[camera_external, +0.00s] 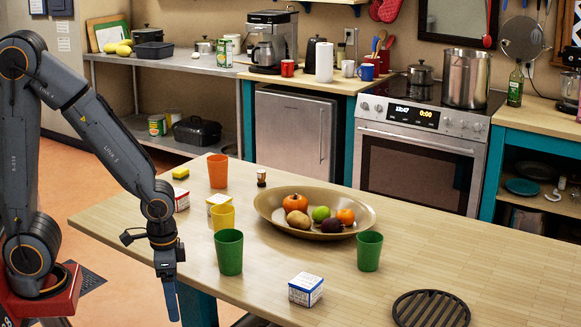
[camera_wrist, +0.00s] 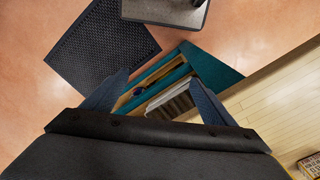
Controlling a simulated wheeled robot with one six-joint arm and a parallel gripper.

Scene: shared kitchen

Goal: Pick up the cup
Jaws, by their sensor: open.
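No cup shows in the wrist view.
In the wrist view, the tabletop (camera_wrist: 270,105) lies right and a dark mat (camera_wrist: 100,50) lies on the floor.

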